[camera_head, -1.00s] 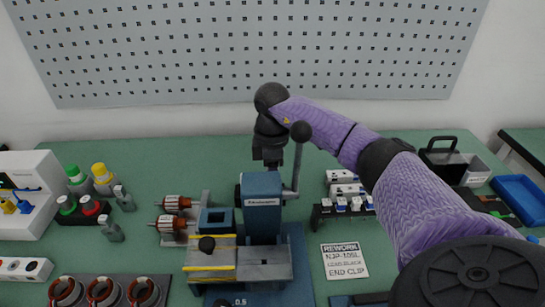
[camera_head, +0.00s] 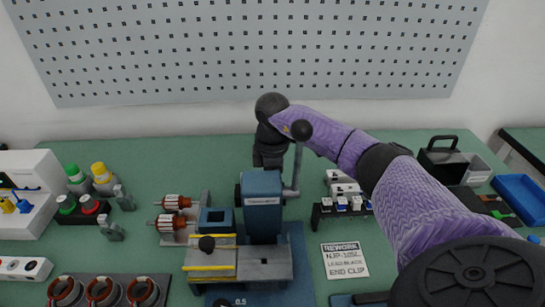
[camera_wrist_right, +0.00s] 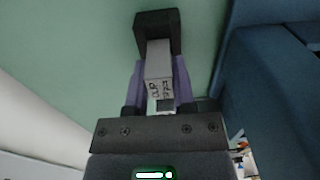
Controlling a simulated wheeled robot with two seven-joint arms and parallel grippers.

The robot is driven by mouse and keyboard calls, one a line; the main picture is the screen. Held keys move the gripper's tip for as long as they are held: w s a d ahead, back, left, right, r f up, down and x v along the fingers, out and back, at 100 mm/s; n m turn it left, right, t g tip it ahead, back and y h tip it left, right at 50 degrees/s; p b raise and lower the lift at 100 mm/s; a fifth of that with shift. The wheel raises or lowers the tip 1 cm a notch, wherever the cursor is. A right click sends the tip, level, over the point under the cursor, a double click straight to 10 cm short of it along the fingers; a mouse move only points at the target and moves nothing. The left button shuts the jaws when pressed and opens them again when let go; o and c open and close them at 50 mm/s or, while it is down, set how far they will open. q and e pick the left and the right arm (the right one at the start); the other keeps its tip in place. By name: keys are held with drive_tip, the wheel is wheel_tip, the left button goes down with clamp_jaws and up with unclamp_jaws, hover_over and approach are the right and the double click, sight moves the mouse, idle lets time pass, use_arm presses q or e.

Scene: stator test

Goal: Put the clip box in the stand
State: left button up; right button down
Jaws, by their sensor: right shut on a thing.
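The clip box (camera_wrist_right: 158,62), pale grey with black print, is between the purple fingers of my right gripper (camera_wrist_right: 158,90) in the right wrist view. My right gripper is shut on it. A dark square stand (camera_wrist_right: 157,20) is at the box's far end; the box overlaps it, but I cannot tell how deep the box sits inside. In the head view, my right wrist hangs behind the blue press, which hides the fingertips, box and stand. My left gripper is not in view.
The blue press (camera_head: 262,188) with its upright lever stands close beside my right gripper. Motor parts (camera_head: 172,212) lie left of it. A rework sign (camera_head: 345,260) and a black rack (camera_head: 343,209) are to the right. The green table behind the press is clear.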

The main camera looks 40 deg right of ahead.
drive_tip(key=shift+c, duration=1.8)
unclamp_jaws()
wheel_tip(320, 180, up, 9)
drive_tip(key=p, duration=0.3)
drive_tip(key=shift+r, duration=0.45)
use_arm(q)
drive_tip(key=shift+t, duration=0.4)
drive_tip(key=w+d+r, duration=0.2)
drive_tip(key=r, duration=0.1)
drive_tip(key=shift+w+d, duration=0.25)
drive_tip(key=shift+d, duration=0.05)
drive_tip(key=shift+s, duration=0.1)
